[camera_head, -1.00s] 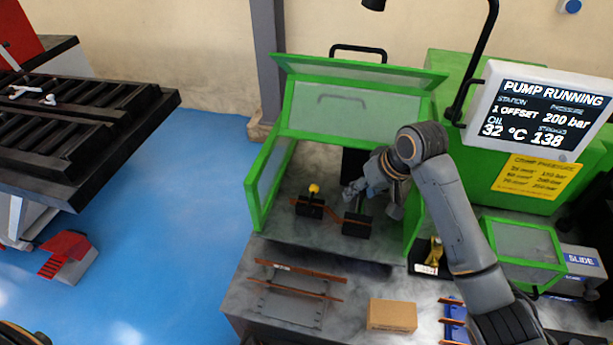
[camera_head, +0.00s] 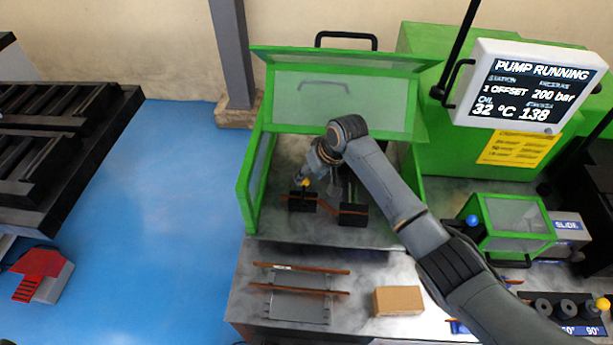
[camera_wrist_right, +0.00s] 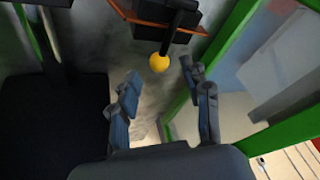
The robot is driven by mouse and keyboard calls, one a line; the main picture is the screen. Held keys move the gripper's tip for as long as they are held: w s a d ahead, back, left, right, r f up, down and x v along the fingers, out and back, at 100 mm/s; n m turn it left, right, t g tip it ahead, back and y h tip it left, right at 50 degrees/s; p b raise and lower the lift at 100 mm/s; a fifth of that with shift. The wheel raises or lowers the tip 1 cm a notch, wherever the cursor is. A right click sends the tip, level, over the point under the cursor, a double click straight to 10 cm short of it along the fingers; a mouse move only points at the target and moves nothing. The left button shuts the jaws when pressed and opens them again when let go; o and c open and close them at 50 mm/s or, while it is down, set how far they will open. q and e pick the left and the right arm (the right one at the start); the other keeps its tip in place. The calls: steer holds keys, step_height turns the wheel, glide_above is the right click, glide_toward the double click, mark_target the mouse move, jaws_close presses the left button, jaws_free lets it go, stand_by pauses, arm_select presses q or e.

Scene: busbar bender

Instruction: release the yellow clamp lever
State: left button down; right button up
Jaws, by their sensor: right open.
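The yellow clamp lever's round knob (camera_head: 305,183) stands above the left black clamp block (camera_head: 302,201) inside the green-framed bender. In the right wrist view the yellow knob (camera_wrist_right: 159,63) sits just beyond the fingertips, roughly midway between them, on a dark lever arm. My right gripper (camera_wrist_right: 158,82) is open and empty. In the head view my right gripper (camera_head: 303,178) reaches into the bender right by the knob; its fingers are small there, and contact cannot be told. A copper busbar (camera_head: 327,207) runs through the black blocks. My left gripper is not in view.
The green guard (camera_head: 340,95) is raised, with frame walls on both sides of the right arm. Copper bars lie on a grey rack (camera_head: 298,305) in front, beside a cardboard box (camera_head: 398,300). A screen (camera_head: 528,88) reads PUMP RUNNING.

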mark_target(306, 180)
steer(key=shift+x, duration=1.6)
steer(key=shift+d, duration=0.1)
jaws_close()
